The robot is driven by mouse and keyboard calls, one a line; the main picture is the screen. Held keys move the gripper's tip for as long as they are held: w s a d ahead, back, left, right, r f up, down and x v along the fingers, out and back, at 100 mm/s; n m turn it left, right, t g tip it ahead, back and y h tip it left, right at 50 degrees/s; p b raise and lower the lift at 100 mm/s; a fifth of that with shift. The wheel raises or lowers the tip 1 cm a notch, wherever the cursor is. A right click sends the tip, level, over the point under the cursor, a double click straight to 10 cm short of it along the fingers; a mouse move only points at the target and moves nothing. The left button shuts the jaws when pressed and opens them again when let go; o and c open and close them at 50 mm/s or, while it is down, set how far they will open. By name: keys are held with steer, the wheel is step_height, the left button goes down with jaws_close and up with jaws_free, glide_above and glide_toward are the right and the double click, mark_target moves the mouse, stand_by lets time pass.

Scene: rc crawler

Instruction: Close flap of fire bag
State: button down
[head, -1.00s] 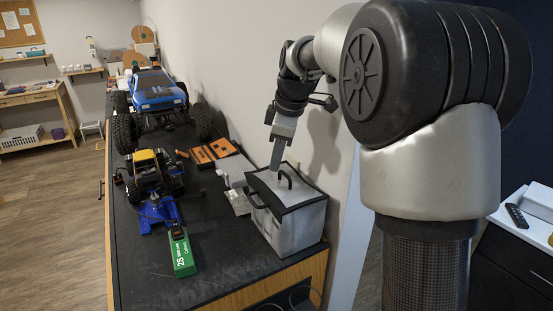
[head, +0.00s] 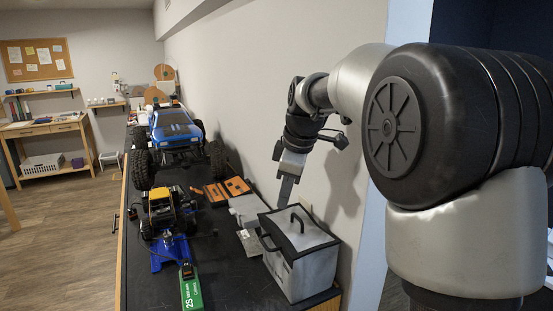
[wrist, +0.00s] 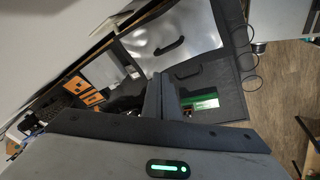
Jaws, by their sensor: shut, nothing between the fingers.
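The fire bag (head: 312,277) is a silver box-shaped bag with black edging at the near right end of the black bench. Its flap (head: 311,236) lies across the top and looks down, with a black handle on it; whether its edge is fully seated I cannot tell. Another dark handle is on the front side. My gripper (head: 284,201) is shut and empty, pointing down at the far left corner of the flap; contact is unclear. In the wrist view the shut fingers (wrist: 161,98) show in front of the silver bag (wrist: 190,30).
A green battery pack (head: 191,289), a blue stand (head: 170,252) with a yellow-black crawler (head: 160,207), orange cases (head: 226,189) and a large blue truck (head: 175,130) occupy the bench left and behind. The wall stands close behind the bag.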

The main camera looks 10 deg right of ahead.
steer(key=w+a+r, duration=0.2)
steer(key=w+r, duration=0.5)
steer(key=r, duration=0.1)
steer(key=s+r+m, duration=0.3)
steer(key=s+m, duration=0.1)
steer(key=s, duration=0.5)
steer(key=s+d+f+m+t, duration=0.1)
steer(key=s+f+m, duration=0.2)
steer(key=s, duration=0.6)
steer(key=s+d+f+m+h, duration=0.1)
steer(key=s+f+m, duration=0.2)
steer(key=s+f, duration=0.2)
steer(key=s+d+f+m+t, duration=0.1)
steer(key=s+d+f+m, duration=0.1)
steer(key=s, duration=1)
steer(key=shift+s+f+m+t+p, duration=0.3)
steer(key=shift+s+f+m+p, duration=0.05)
steer(key=shift+f+m, duration=0.6)
steer(key=shift+d, duration=0.1)
